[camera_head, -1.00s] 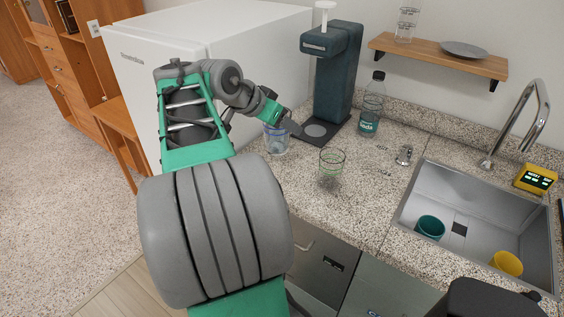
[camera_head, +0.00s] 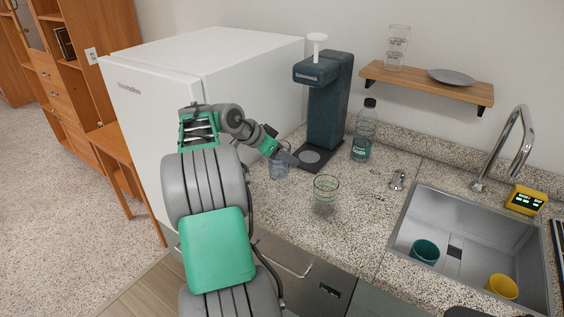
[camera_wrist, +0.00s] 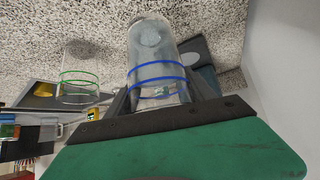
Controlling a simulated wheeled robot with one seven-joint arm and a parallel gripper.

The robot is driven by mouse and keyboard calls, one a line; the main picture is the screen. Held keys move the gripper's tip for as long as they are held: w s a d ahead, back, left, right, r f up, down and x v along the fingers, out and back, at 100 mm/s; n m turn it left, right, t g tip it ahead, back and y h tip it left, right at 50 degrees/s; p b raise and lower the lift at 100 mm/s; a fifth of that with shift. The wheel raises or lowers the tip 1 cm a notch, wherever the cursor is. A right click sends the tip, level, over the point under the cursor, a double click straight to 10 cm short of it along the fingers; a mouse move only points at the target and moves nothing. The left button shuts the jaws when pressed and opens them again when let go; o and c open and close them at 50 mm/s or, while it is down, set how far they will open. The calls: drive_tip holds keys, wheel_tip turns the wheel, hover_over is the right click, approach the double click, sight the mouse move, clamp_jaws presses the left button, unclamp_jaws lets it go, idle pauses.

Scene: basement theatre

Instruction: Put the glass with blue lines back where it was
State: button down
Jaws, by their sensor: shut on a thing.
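The glass with blue lines (camera_head: 278,171) is at the left end of the granite counter, beside the white fridge and left of the soda machine's base. My gripper (camera_head: 284,158) is shut on it. In the wrist view the glass (camera_wrist: 152,50) sits between the fingers of my gripper (camera_wrist: 160,96), with its two blue rings near them. I cannot tell whether its base touches the counter. A similar glass with green lines (camera_head: 326,196) stands on the counter to the right and nearer, apart from it; it also shows in the wrist view (camera_wrist: 78,86).
The dark blue soda machine (camera_head: 328,105) and a soda bottle (camera_head: 362,138) stand behind. A wooden shelf (camera_head: 420,83) holds stacked glasses (camera_head: 397,48) and a grey plate (camera_head: 452,77). The sink (camera_head: 470,225) holds teal and yellow cups. The white fridge (camera_head: 215,85) borders the counter's left.

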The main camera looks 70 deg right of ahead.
sight(282, 165)
drive_tip(key=shift+w+d+f, duration=0.5)
drive_tip(key=shift+f, duration=0.2)
drive_tip(key=shift+w+d+f, duration=0.1)
drive_tip(key=shift+d+f, duration=0.05)
drive_tip(key=shift+f, duration=1.8)
drive_tip(key=shift+c, duration=1.8)
unclamp_jaws()
